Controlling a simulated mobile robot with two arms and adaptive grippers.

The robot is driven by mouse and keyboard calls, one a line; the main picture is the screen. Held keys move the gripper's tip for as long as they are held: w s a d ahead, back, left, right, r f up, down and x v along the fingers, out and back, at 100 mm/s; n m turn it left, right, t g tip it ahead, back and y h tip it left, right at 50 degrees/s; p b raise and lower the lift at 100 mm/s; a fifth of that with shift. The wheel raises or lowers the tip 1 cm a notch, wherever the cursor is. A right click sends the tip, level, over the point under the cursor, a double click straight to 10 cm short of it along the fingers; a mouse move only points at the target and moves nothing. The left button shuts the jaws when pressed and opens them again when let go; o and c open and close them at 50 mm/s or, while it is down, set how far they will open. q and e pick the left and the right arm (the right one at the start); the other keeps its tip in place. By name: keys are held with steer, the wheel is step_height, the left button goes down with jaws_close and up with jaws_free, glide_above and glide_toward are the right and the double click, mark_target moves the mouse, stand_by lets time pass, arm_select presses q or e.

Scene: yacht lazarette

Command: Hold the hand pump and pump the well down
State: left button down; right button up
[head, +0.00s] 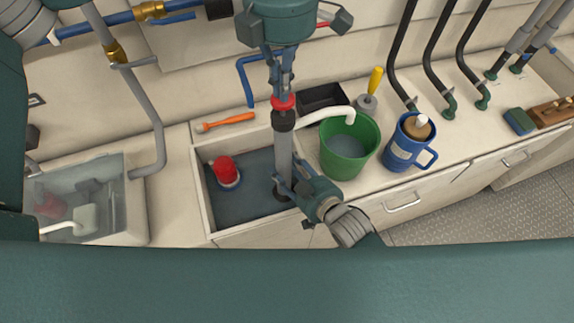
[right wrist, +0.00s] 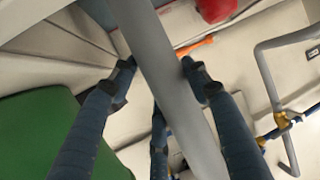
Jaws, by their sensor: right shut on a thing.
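The hand pump (head: 284,150) stands upright in the well (head: 201,190), with a grey tube, black collar and red top. Its white spout (head: 325,113) curves to the green bucket (head: 365,160), which holds greyish liquid. Dark water (head: 245,198) covers the well floor. My right gripper (head: 290,184) is shut on the lower tube; the right wrist view shows its fingers around the grey tube (right wrist: 170,75). My left gripper (head: 281,82) points down at the red pump top. Its fingertips are close together there, and their grip on it is unclear.
A red float (head: 225,171) sits in the well. An orange tool (head: 226,122), black tray (head: 321,98), yellow-handled tool (head: 371,90) and blue mug (head: 403,148) lie around it. A clear bin (head: 120,205) is at left. Hoses rise at right.

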arm_select(q)
steer(key=shift+r, duration=1.15)
steer(key=shift+f, duration=2.35)
steer(key=shift+r, duration=4.85)
arm_select(e)
steer(key=o, duration=1.5)
